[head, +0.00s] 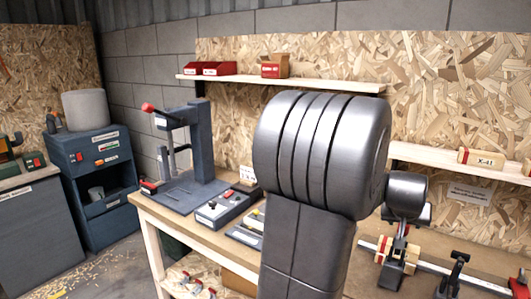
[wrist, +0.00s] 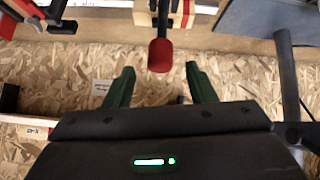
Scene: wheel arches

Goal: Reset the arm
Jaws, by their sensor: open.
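My gripper (wrist: 160,72) shows in the wrist view as two green fingers, spread wide apart with nothing held between them. A red rounded handle (wrist: 160,55) appears between and beyond the fingertips, with no visible contact. In the head view my own large grey arm link fills the middle and hides part of the bench. The gripper fingers cannot be made out in the head view.
A wooden workbench (head: 142,201) carries a dark press stand (head: 205,145) at left and a bar clamp (head: 436,268) at right. Shelves on the chipboard wall hold red bins (head: 212,68), a cardboard box (head: 275,67) and an X-41 block (head: 482,158). Open floor lies at lower left.

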